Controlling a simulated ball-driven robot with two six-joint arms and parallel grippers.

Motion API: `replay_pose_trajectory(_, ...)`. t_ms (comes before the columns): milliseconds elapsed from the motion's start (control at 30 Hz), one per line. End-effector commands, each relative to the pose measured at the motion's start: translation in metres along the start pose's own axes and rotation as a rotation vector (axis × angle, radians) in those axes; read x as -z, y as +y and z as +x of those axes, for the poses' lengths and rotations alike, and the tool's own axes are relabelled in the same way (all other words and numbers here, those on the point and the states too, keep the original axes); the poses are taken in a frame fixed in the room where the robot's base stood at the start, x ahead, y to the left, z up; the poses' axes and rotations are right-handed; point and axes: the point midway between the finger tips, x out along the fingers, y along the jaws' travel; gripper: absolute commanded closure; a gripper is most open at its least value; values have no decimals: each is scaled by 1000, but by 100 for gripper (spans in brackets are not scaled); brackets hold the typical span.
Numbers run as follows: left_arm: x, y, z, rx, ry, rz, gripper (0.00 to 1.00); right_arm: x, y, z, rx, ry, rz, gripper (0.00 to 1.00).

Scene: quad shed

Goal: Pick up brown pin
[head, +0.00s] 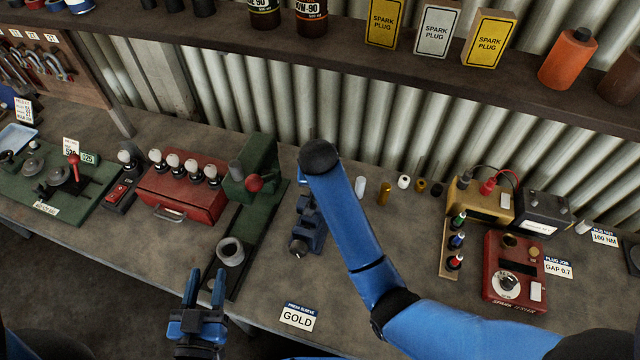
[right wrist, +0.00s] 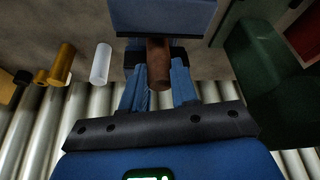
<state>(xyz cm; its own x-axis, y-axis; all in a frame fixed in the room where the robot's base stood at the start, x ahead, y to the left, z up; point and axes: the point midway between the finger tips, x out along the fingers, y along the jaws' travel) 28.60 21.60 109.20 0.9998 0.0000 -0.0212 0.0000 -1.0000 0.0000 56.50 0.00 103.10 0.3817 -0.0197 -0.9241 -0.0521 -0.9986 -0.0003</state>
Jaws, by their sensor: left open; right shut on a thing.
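The brown pin (right wrist: 158,62) shows in the right wrist view as a short reddish-brown cylinder between the fingers of my right gripper (right wrist: 158,85). The gripper is shut on it. Blue metal (right wrist: 165,18) lies just beyond the pin; I cannot tell whether the pin touches it. In the head view my right arm hides this gripper and the pin, beside the blue vise (head: 308,232). My left gripper (head: 205,280) is open and empty at the bench's front, below a grey ring (head: 231,251) on the green press (head: 258,165).
A white pin (right wrist: 102,63) and a gold pin (right wrist: 62,64) stand beside my right gripper. In the head view a red tester (head: 513,270) stands right of my arm. A GOLD card (head: 297,317) lies at the front. A shelf (head: 340,55) overhangs the back.

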Motion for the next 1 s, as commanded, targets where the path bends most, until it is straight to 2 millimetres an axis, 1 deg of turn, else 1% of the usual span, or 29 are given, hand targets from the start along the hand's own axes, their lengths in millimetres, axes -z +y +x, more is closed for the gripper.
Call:
replay_pose_trajectory(233, -11, 0, 0, 0, 0, 0, 57, 0, -2, -8, 2, 4, 0, 100)
replay_pose_trajectory(467, -18, 0, 0, 0, 0, 0, 57, 12, -2, -35, 3, 7, 1, 100)
replay_pose_trajectory(700, -28, 0, 1, 0, 0, 0, 57, 26, -2, -68, 3, 7, 1, 100)
replay_pose_trajectory(733, -26, 0, 0, 0, 0, 0, 57, 17, -4, -69, 2, 2, -3, 100)
replay_pose_trajectory(867, -24, 0, 0, 0, 0, 0, 57, -4, -10, -78, 3, 2, -5, 100)
replay_pose_trajectory(900, -15, 0, 0, 0, 0, 0, 57, -10, -12, -85, 1, -1, -5, 100)
replay_pose_trajectory(1000, -3, 0, 0, 0, 0, 0, 57, -30, -17, -94, 1, -1, -6, 100)
